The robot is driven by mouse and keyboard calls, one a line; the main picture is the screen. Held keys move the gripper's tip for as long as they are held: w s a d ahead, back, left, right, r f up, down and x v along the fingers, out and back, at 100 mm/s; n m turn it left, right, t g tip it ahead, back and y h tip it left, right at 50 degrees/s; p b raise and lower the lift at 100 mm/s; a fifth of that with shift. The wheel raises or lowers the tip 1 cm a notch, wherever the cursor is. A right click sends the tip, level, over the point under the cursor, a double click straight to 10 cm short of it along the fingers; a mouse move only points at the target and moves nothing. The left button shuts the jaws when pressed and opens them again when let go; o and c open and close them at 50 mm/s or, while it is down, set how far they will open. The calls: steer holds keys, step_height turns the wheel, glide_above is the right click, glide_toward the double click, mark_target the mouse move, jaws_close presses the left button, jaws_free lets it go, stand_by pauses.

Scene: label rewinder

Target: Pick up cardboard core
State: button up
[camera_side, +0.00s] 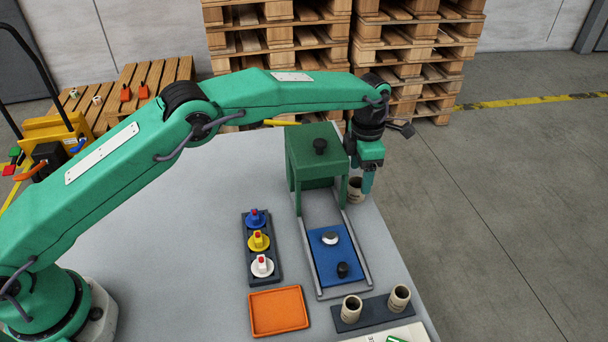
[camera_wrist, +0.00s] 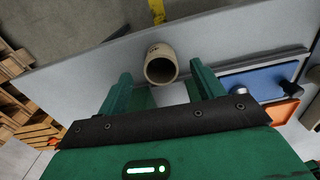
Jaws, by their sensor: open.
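A tan cardboard core (camera_side: 356,190) stands on the grey table close by the right side of the green machine. In the wrist view the core (camera_wrist: 159,52) shows its round open end, just beyond the gap between my fingers. My gripper (camera_side: 366,186) points down over it in the side view and hides part of it. In the wrist view my gripper (camera_wrist: 161,78) is open, with one finger on each side of the gap and nothing held. I cannot tell whether a finger touches the core. Two more cores (camera_side: 351,309) (camera_side: 399,297) stand on a dark holder at the front.
The green machine (camera_side: 315,165) stands left of my gripper, with a blue plate (camera_side: 325,262) on rails before it. A dark rack (camera_side: 249,218) with blue, yellow and white pieces and an orange tray (camera_side: 279,312) lie left. The table's right edge is close.

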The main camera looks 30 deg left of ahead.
mark_target(359, 184)
steer(key=shift+f, duration=2.1)
steer(key=c, duration=1)
